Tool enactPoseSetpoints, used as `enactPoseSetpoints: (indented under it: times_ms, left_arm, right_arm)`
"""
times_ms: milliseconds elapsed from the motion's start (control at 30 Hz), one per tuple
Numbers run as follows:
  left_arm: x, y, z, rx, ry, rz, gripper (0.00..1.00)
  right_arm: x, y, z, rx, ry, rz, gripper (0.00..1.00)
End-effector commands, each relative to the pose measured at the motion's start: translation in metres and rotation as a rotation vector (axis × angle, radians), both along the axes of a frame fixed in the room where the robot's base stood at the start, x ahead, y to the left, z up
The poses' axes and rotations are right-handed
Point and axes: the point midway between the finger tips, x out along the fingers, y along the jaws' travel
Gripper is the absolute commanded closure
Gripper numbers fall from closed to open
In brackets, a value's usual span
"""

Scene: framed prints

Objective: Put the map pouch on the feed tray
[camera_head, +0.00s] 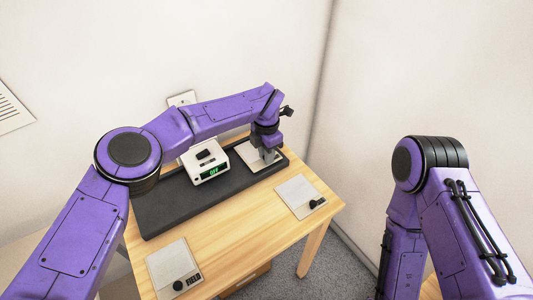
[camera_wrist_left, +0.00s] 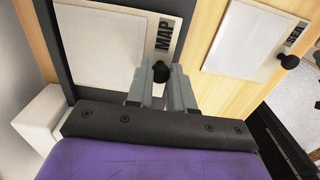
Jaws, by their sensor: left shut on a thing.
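The map pouch (camera_wrist_left: 100,45) is a flat pale sheet with a strip marked MAP and a black knob (camera_wrist_left: 160,72). My left gripper (camera_head: 268,155) is shut on that knob; its fingertips also show in the left wrist view (camera_wrist_left: 160,82). In the head view the pouch (camera_head: 250,157) is at the right end of the long black tray (camera_head: 165,210), apparently the feed tray, partly hidden by the gripper. Whether it rests on the tray or hangs just above it I cannot tell. My right arm shows at the right, but its gripper is out of view.
A white device (camera_head: 204,160) with a green display stands on the black tray, left of the pouch. Two similar pale pouches lie on the wooden table (camera_head: 235,240): one front left (camera_head: 170,265), one at the right (camera_head: 295,192). Bare wood lies between them. Walls stand close behind.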

Motion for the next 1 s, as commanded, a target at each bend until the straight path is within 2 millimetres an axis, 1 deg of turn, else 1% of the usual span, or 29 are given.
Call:
enactPoseSetpoints:
  times_ms: [67,333,367,400,433,700,767,800,867,967,1000]
  left_arm:
    - [0.000,0.000,-0.006,-0.001,-0.001,0.000,1.00]
    - [0.000,0.000,-0.009,0.000,-0.001,0.000,1.00]
    - [0.000,0.000,-0.009,0.000,-0.001,0.000,0.75]
    - [0.000,0.000,-0.008,0.000,-0.001,0.000,0.62]
    - [0.000,0.000,-0.008,0.000,-0.001,0.000,0.53]
    - [0.000,0.000,-0.008,0.000,-0.001,0.000,0.53]
    - [0.000,0.000,-0.003,-0.001,-0.002,0.000,0.53]
    - [0.000,0.000,-0.001,-0.001,-0.003,0.001,0.53]
    - [0.001,0.000,0.009,-0.002,-0.005,0.001,0.53]
    - [0.001,-0.001,0.033,-0.002,-0.006,0.000,0.53]
    - [0.001,-0.001,0.044,-0.002,-0.006,0.002,0.53]
  right_arm:
    - [0.000,0.000,0.002,0.000,0.000,0.000,0.57]
    - [0.000,0.000,-0.001,0.000,0.000,0.000,0.57]
    - [0.000,0.000,-0.001,0.000,0.000,0.000,0.57]
    - [0.000,0.000,0.000,0.000,0.000,0.000,0.57]
    - [0.000,0.000,0.000,0.000,0.000,0.000,0.57]
    - [0.000,0.000,0.000,0.000,0.000,0.000,0.57]
    - [0.000,0.000,0.003,0.000,0.000,0.000,0.57]
    - [0.000,0.000,0.000,0.000,0.000,0.000,0.57]
    - [0.000,0.000,-0.002,0.000,0.000,0.000,0.57]
    - [0.000,0.000,-0.006,0.000,0.000,0.000,0.57]
    - [0.000,0.000,-0.007,0.000,0.000,0.000,0.57]
